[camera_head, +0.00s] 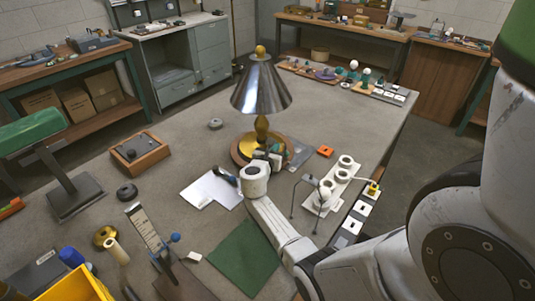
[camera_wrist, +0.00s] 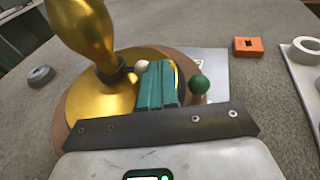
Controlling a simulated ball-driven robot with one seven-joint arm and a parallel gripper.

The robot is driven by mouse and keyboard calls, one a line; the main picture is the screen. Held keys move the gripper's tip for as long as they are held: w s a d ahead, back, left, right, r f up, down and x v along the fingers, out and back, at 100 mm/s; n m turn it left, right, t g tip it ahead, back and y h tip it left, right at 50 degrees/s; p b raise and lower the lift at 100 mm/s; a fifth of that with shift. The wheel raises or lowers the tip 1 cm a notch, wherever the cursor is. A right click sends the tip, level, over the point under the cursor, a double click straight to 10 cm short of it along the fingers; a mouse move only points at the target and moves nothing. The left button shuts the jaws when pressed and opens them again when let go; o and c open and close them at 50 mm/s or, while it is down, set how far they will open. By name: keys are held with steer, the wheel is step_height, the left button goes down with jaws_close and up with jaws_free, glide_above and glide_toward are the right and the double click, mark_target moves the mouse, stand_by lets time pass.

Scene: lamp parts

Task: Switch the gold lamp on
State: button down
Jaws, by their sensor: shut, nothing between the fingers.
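The gold lamp (camera_head: 262,122) stands upright on the table, with a silver cone shade (camera_head: 261,86), a gold stem and a gold base on a round wooden foot. In the wrist view its gold stem (camera_wrist: 92,38) and base (camera_wrist: 100,100) fill the left. My gripper (camera_head: 266,153) is at the front right of the base. Its teal fingers (camera_wrist: 158,66) are together and empty, over the base. A small cream ball (camera_wrist: 141,66) shows just left of the fingertips, and a green ball (camera_wrist: 199,84) just right of them. I cannot tell whether fingers touch either.
An orange block (camera_head: 325,151) lies right of the lamp. White papers (camera_head: 212,189) and a green mat (camera_head: 243,258) lie in front. A white board with rings (camera_head: 340,183) stands right of my arm. A wooden box (camera_head: 139,153) is at left.

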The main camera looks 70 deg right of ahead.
steer(key=shift+s+d+b, duration=0.2)
steer(key=shift+s+d, duration=0.1)
steer(key=shift+d, duration=0.25)
steer(key=shift+s+d+b, duration=0.15)
steer(key=shift+s+d, duration=0.1)
steer(key=shift+d, duration=0.25)
stand_by(0.8)
steer(key=a+r, duration=0.2)
steer(key=a, duration=0.8)
steer(key=shift+w+a, duration=0.2)
steer(key=shift+a, duration=0.1)
